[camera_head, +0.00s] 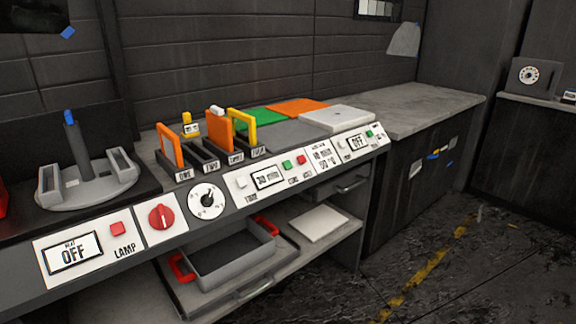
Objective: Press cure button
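A long sloped control panel (225,199) runs along the front of the workbench. In its middle section a green button (287,165) and a red button (301,160) sit beside a display (267,178) reading about 30 min. Small labels lie under these buttons, too small to read surely, so I cannot tell which one is the cure button. Another small green button (369,133) sits farther right by a display (358,143) reading OFF. My gripper is not in view.
A red knob (162,216) and a round dial (207,200) are on the panel. Orange and yellow handled pieces (171,146) stand in slots behind it. A grey bin (230,255) with red handles sits on the shelf below. The floor (480,270) at right is clear.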

